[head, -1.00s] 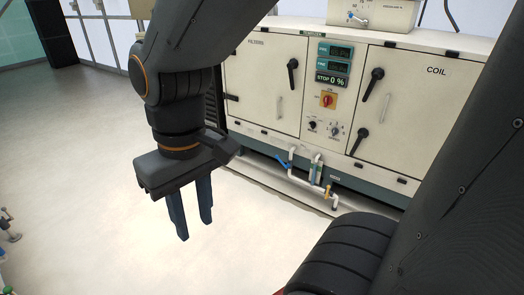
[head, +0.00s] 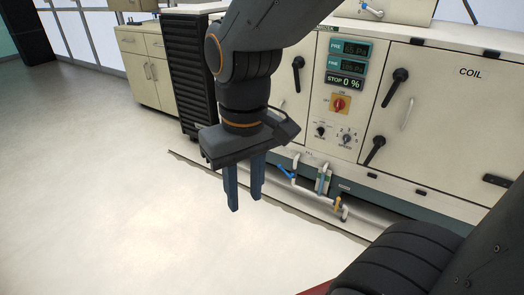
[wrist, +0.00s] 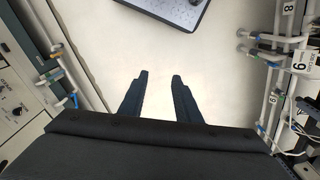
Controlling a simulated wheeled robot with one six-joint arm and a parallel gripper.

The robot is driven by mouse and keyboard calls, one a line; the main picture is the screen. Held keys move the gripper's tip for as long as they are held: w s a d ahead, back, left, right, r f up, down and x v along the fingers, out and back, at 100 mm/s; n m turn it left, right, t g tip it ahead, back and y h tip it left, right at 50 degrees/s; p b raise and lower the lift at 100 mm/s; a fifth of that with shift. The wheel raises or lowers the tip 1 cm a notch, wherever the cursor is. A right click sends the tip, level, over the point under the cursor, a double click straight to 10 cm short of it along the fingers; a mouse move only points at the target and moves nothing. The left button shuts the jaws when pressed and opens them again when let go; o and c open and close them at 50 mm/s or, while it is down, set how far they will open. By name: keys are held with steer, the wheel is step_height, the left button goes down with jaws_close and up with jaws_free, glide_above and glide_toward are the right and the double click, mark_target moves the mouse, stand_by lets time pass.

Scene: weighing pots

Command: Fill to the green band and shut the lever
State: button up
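My gripper (head: 244,204) is open and empty, with its two dark fingers pointing down above the pale floor. The wrist view shows the same fingers (wrist: 160,76) apart with only floor between them. In the head view, a blue lever (head: 286,172) sits on white pipework low on the front of the cabinet, just right of and beyond my gripper. A small upright gauge (head: 323,181) stands right of the lever; its level and any green band are too small to read. A brass-coloured valve (head: 338,204) is at the lower right of the pipes.
The cream cabinet (head: 435,130) has black handles and a panel reading "STOP 0 %" (head: 345,82). A dark slatted unit (head: 195,75) stands left of it. The wrist view shows numbered pipework (wrist: 275,50) at right and a dark-edged tray (wrist: 150,10) at top. The floor (head: 110,200) at left is clear.

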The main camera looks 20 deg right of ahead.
steer(key=w+d+f+t+h+b, duration=0.1)
steer(key=w+d+f+b, duration=0.25)
steer(key=w, duration=0.65)
steer(key=w+d+f+t+h+b, duration=0.15)
steer(key=w+d+f, duration=0.3)
steer(key=w, duration=0.55)
steer(key=t+h+b, duration=0.2)
steer(key=t+b, duration=0.1)
steer(key=b, duration=0.7)
glide_above(283, 169)
steer(key=s+a, duration=0.9)
steer(key=a, duration=0.1)
step_height(283, 169, down, 22)
steer(key=shift+n+y, duration=0.25)
steer(key=shift+n, duration=0.55)
steer(key=s+b+x, duration=0.1)
steer(key=x, duration=0.7)
steer(key=s+d+b+x, duration=0.1)
steer(key=b+x, duration=0.1)
steer(key=x, duration=0.6)
steer(key=s+d+b+x, duration=0.1)
steer(key=x, duration=0.7)
steer(key=shift+w+d+f+b, duration=0.2)
steer(key=shift+f+b, duration=0.1)
steer(key=shift+f, duration=0.25)
steer(key=shift+x, duration=0.9)
steer(key=shift+r, duration=0.1)
jaws_close()
